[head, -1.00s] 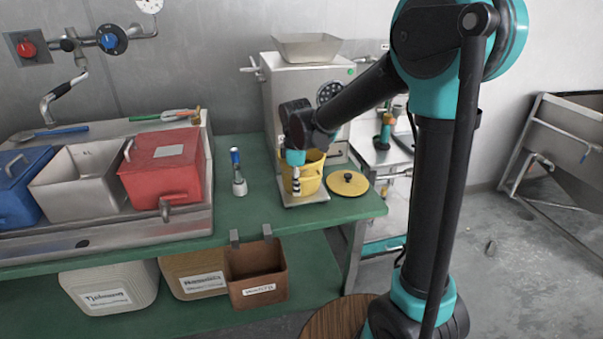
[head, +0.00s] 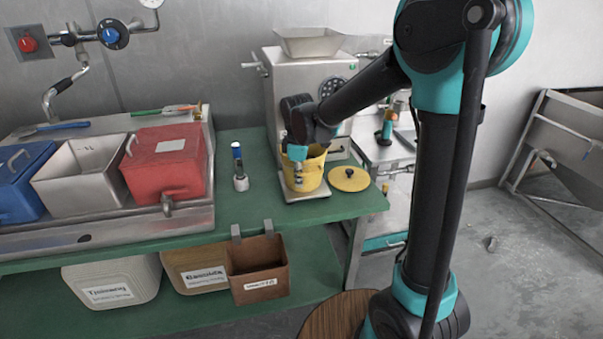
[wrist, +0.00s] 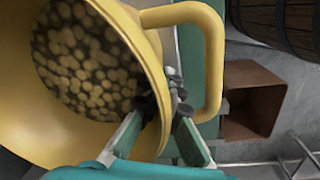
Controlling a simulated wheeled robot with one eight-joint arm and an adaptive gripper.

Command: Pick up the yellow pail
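The yellow pail (head: 312,175) stands upright on a metal plate in front of the grinder (head: 300,85). In the wrist view the pail (wrist: 75,128) fills the left side, with round light-brown pieces inside and its loop handle (wrist: 213,60) at the right. My gripper (head: 298,180) reaches down at the pail's near side. In the wrist view its two fingers (wrist: 160,118) straddle the pail's rim beside the handle, one on each side, and their dark tips close in on the wall. The exact contact is partly hidden.
A round yellow lid (head: 349,179) lies right of the pail on the green table (head: 240,215). A small blue-topped tool (head: 239,168) stands to the left. Red (head: 165,165), steel (head: 82,172) and blue bins (head: 22,182) fill the left side. A brown box (head: 258,268) hangs below the table edge.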

